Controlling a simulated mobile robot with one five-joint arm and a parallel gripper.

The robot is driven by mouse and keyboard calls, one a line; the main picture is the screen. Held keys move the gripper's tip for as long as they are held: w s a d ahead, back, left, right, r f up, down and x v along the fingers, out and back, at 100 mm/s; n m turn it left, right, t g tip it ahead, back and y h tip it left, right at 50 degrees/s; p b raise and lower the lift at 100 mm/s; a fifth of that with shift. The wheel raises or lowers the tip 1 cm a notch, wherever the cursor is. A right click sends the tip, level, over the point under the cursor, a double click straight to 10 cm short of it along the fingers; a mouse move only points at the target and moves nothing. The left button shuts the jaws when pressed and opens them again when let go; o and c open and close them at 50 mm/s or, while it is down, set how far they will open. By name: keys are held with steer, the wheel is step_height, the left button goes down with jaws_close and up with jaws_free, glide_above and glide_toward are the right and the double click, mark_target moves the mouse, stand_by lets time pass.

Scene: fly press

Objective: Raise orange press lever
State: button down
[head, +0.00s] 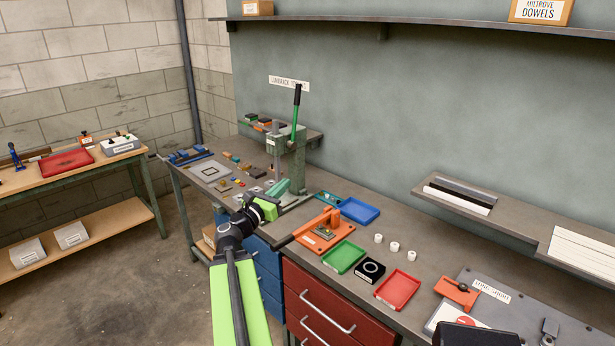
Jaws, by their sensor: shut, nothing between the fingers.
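The orange press (310,240) sits on the bench in the middle of the head view. Its orange lever (312,222) lies low and slants over the base, and a small grey-green block (325,233) sits on the base. My gripper (284,206) is at the end of the lime-green and black arm, left of and a little behind the orange lever. It looks apart from the lever. Its fingers are small and partly lost against the bench and the green press behind, but they appear shut with nothing between them.
A tall green press (297,160) with an upright green handle (297,105) stands behind my gripper. Several white cylinders stand nearby.

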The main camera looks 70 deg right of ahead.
steer(key=p+x, duration=0.2)
steer(key=x, duration=1.2)
steer(key=shift+d, duration=0.1)
stand_by(1.0)
steer(key=s+a+f+b, duration=0.1)
steer(key=a+f+b, duration=0.2)
steer(key=f+b, duration=1)
steer(key=shift+a+f, duration=0.35)
